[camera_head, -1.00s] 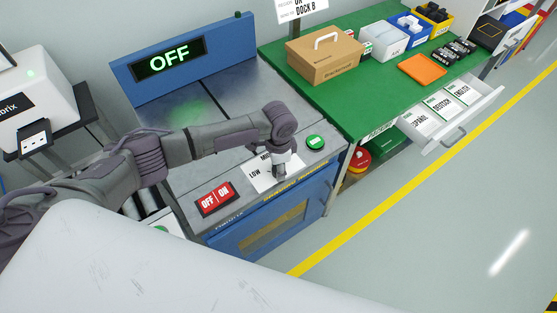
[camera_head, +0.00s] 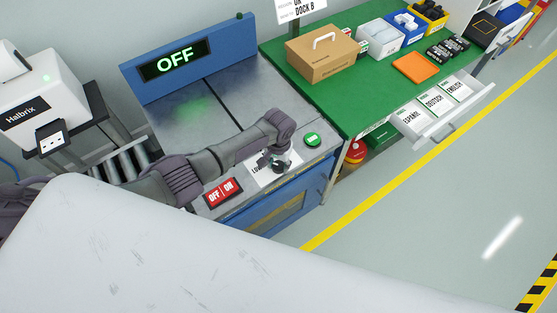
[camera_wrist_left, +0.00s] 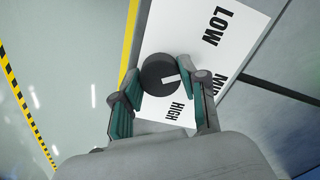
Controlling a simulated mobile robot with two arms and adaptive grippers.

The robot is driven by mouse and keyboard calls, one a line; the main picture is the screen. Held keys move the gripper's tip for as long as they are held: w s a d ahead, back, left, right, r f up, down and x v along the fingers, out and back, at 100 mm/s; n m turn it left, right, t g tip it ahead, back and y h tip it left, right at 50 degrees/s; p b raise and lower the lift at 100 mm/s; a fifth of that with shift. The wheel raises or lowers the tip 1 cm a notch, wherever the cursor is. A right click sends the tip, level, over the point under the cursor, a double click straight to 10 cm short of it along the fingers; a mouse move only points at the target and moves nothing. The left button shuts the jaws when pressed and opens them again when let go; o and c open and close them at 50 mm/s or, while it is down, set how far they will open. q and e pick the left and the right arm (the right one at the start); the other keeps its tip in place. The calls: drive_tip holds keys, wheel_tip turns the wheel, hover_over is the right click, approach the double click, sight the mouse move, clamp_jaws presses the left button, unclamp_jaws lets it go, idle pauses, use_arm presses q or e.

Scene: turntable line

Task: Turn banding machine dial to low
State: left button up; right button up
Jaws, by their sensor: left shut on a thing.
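The banding machine (camera_head: 235,105) has a grey top and a blue front; its display (camera_head: 170,64) reads OFF. Its black round dial (camera_wrist_left: 158,72) sits on a white label plate (camera_wrist_left: 185,35) marked LOW, MID and HIGH. The dial's white mark points right in the left wrist view, towards the partly hidden MID. My left gripper (camera_wrist_left: 162,88) is shut on the dial, one finger on each side. In the head view, my left gripper (camera_head: 277,164) is over the label plate and covers most of it. My right gripper is not in view.
A red OFF/ON switch (camera_head: 222,193) lies left of the dial and a green button (camera_head: 313,139) lies right of it. A green table (camera_head: 345,92) holds a cardboard box (camera_head: 320,60) and bins. A drawer (camera_head: 465,108) stands open. The floor at right is clear.

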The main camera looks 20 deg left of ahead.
sight(279, 165)
use_arm(q)
drive_tip(key=shift+n+p, duration=0.5)
drive_tip(key=shift+n, duration=0.7)
drive_tip(key=o, duration=1.1)
drive_tip(key=shift+o, duration=0.2)
drive_tip(key=shift+r, duration=0.15)
wheel_tip(279, 165, up, 12)
